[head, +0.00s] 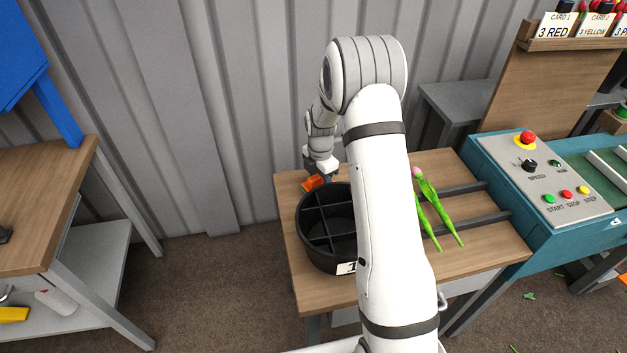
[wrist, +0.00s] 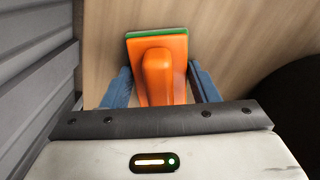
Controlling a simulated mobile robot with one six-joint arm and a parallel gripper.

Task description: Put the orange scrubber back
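The orange scrubber (head: 313,183) is at the back left of the wooden table (head: 287,205), beside the round black bucket. In the wrist view the scrubber (wrist: 160,72) shows an orange body and raised handle, with a green layer along its far edge. My gripper (head: 322,175) is low over it, pointing down. In the wrist view my gripper's blue fingers (wrist: 162,85) stand on either side of the handle, with gaps between them and the handle. The gripper looks open around it. Whether the fingertips touch the scrubber's edges is hard to tell.
The black divided bucket (head: 312,243) stands right beside the scrubber, partly behind my arm. Green tulips (head: 437,210) lie on dark rails to the right. A corrugated wall (head: 230,100) rises close behind. A teal machine (head: 530,215) adjoins on the right; another workbench (head: 45,200) stands left.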

